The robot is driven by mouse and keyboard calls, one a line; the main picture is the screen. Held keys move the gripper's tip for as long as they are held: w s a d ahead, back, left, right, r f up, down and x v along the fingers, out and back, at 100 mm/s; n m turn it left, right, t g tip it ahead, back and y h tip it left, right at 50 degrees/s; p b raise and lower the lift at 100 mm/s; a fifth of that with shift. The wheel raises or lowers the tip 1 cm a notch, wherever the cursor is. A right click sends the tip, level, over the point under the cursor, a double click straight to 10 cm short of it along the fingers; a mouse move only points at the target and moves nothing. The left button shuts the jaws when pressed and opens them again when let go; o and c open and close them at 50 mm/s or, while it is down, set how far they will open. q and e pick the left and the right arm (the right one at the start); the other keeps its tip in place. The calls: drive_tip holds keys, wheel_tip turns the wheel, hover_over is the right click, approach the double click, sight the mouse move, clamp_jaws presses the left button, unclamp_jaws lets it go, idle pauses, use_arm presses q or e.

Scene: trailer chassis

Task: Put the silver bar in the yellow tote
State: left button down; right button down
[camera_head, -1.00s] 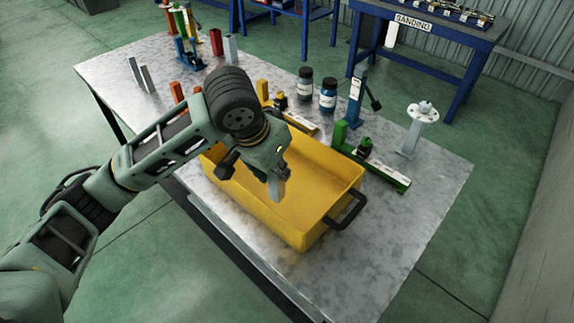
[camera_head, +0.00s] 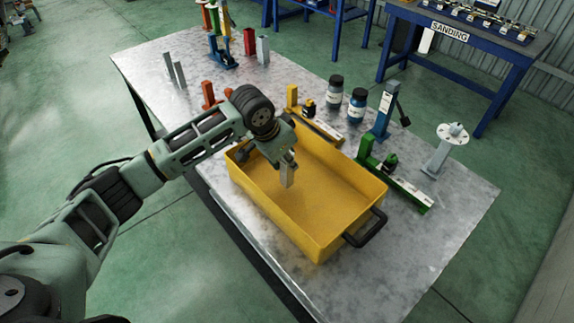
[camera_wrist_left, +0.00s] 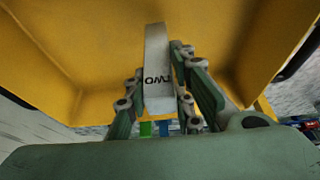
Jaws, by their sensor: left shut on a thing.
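The yellow tote (camera_head: 325,240) stands on the metal table, with its open top up. My left gripper (camera_head: 288,168) is over the inside of the tote and points down. It is shut on the silver bar (camera_head: 287,177), whose lower end hangs below the fingers. In the left wrist view the silver bar (camera_wrist_left: 157,65) with dark lettering sits between the two fingers of the left gripper (camera_wrist_left: 160,95), and the yellow tote (camera_wrist_left: 75,45) fills the background. I cannot tell whether the bar touches the tote floor. My right gripper is not in view.
The tote's black handle (camera_head: 365,229) faces the front right. A green part (camera_head: 395,182), a blue clamp (camera_head: 383,118), dark jars (camera_head: 357,105) and a grey stand with a disc (camera_head: 445,148) are beyond the tote. The metal table (camera_head: 410,260) is bare at front right.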

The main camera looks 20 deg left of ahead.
sight(287, 168)
use_arm(q)
wheel_tip(287, 168, down, 2)
drive_tip(key=shift+s+f+p, duration=0.1)
drive_tip(key=shift+f+p, duration=0.1)
drive_tip(key=shift+p, duration=0.15)
drive_tip(key=shift+f, duration=0.35)
drive_tip(key=c, duration=1.9)
unclamp_jaws()
drive_tip(key=shift+f, duration=0.1)
drive_tip(key=o, duration=0.4)
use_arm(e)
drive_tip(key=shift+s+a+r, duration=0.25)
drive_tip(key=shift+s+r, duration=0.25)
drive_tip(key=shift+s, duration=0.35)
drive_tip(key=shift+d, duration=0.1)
